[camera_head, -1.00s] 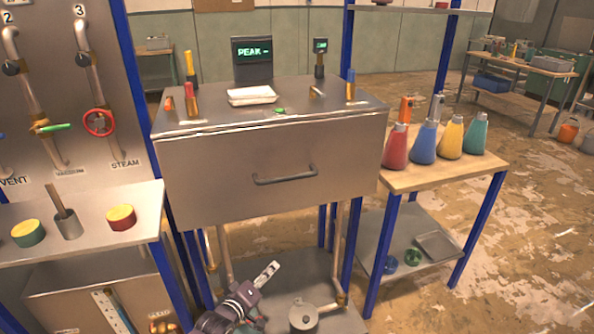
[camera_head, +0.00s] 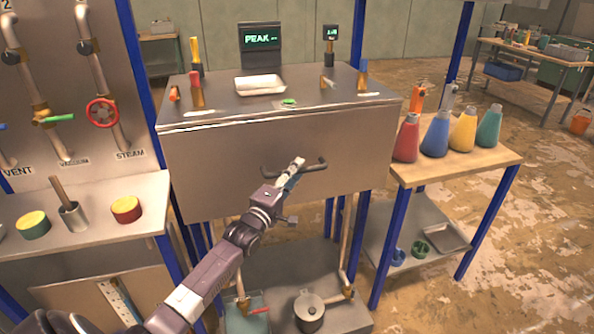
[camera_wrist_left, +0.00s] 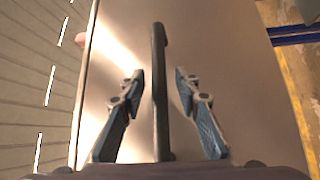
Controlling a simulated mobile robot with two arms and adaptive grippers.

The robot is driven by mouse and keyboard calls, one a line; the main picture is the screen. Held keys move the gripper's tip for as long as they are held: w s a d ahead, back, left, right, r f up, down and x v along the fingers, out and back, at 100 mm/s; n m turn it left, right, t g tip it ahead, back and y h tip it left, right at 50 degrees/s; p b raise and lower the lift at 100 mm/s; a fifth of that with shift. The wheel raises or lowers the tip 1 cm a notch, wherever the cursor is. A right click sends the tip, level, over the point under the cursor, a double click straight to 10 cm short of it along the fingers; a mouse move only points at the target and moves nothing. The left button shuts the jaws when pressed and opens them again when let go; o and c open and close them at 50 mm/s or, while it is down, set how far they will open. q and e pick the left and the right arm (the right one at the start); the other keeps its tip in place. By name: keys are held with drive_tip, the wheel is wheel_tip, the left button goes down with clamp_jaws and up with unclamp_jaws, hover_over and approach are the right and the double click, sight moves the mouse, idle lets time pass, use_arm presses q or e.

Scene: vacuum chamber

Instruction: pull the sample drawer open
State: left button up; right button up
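The sample drawer (camera_head: 240,185) is the broad metal front of the bench unit in the head view, and it looks shut. Its dark bar handle (camera_head: 316,165) runs across the middle of the front; the handle (camera_wrist_left: 160,75) also shows upright in the left wrist view. My left gripper (camera_head: 296,168) is in front of the handle. In the left wrist view the left gripper (camera_wrist_left: 156,80) is open, its blue-padded fingers on either side of the bar with a gap on each side. My right gripper is not in view.
A white tray (camera_head: 260,85), a PEAK display (camera_head: 261,45) and coloured-handled pieces stand on the unit's top. Several coloured flasks (camera_head: 435,135) stand on a side table to the right. A shelf with a pot (camera_head: 310,310) lies below. A valve panel (camera_head: 75,100) is at left.

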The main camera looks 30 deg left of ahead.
use_arm(q)
drive_tip(key=shift+w, duration=0.35)
drive_tip(key=shift+c, duration=0.5)
clamp_jaws()
